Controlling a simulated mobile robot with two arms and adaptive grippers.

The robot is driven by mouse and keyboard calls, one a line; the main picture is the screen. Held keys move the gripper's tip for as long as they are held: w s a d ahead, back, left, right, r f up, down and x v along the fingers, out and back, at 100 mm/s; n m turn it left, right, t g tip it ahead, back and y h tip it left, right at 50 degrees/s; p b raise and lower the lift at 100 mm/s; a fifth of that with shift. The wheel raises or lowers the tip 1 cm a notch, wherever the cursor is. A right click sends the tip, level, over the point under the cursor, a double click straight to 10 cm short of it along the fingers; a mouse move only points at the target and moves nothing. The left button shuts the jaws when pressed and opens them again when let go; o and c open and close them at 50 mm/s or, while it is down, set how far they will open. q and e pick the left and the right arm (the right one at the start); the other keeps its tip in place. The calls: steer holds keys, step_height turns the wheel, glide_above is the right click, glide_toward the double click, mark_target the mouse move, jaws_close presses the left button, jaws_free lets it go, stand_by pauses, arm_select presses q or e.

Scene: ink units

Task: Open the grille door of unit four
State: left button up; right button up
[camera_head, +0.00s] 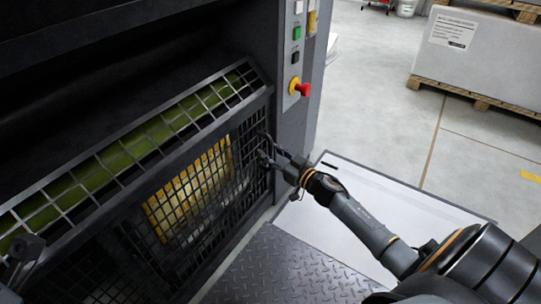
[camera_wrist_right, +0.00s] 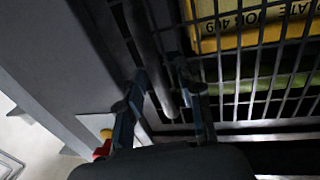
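The grille door (camera_head: 190,205) is a dark wire-mesh panel on the front of the press unit, with a yellow plate showing behind it. It looks closed. A dark bar handle (camera_head: 266,138) stands at its right edge. My right gripper (camera_head: 270,157) is at that edge, beside the handle. In the right wrist view, the two fingers of my right gripper (camera_wrist_right: 160,86) are spread, with the bar handle (camera_wrist_right: 151,54) between them. Gaps show beside the bar, so I see no firm grip. The yellow plate (camera_wrist_right: 245,30) shows behind the mesh there.
A slanted guard (camera_head: 120,150) over a green roller sits above the door. A control column with a red stop button (camera_head: 302,88) stands right of it. A treadplate step (camera_head: 285,268) and white floor panel (camera_head: 372,205) lie in front. A loaded pallet (camera_head: 475,92) stands behind.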

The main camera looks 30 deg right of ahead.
steer(key=shift+w, duration=0.1)
jaws_close()
steer(key=shift+a, duration=0.15)
